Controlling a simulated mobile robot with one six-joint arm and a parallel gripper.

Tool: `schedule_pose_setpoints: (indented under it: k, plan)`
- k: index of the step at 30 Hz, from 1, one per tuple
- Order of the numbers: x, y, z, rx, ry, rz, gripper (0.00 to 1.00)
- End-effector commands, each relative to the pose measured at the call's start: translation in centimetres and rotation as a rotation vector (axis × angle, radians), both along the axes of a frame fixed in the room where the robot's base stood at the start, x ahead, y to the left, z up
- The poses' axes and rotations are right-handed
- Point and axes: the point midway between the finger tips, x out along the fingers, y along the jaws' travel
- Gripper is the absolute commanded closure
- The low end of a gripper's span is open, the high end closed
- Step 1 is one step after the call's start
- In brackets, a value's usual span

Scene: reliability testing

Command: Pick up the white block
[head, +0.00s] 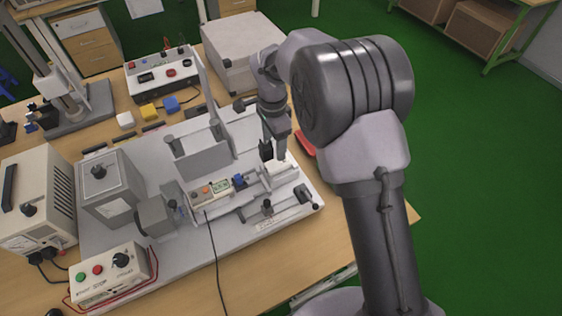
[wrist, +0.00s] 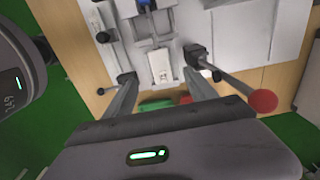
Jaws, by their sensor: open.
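A small white block (head: 125,120) sits at the back left of the bench, beside a yellow and a blue block. Another white, block-like piece (head: 279,167) lies in the fixture at the right end of the grey plate, directly below my gripper (head: 271,150). In the wrist view this white piece (wrist: 160,64) shows between and just beyond the fingertips of my gripper (wrist: 159,80), with small dark marks on its face. The fingers are spread apart with nothing between them. In the head view my arm partly hides the fingertips.
The grey fixture plate (head: 262,234) carries clamps, an upright panel (head: 206,160) and a grey box (head: 108,185). A control box (head: 110,274) stands front left. A red-knobbed lever (wrist: 263,101) shows beside my right finger. A large pale box (head: 235,50) stands behind.

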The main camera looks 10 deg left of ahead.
Motion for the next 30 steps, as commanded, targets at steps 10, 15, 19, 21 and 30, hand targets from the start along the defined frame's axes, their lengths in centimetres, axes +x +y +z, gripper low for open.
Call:
schedule_pose_setpoints:
  k: [10,15,19,21,30]
  plan:
    - [0.1,-0.1,-5.2,0.0,0.0,0.0,0.35]
    - [0.2,-0.3,-8.7,-0.001,0.001,0.001,0.35]
    - [0.2,-0.3,-9.5,0.001,-0.001,0.0,0.35]
    - [0.2,-0.3,-9.3,0.001,-0.001,0.001,0.35]
    - [0.2,-0.3,-9.3,0.001,-0.001,0.001,0.84]
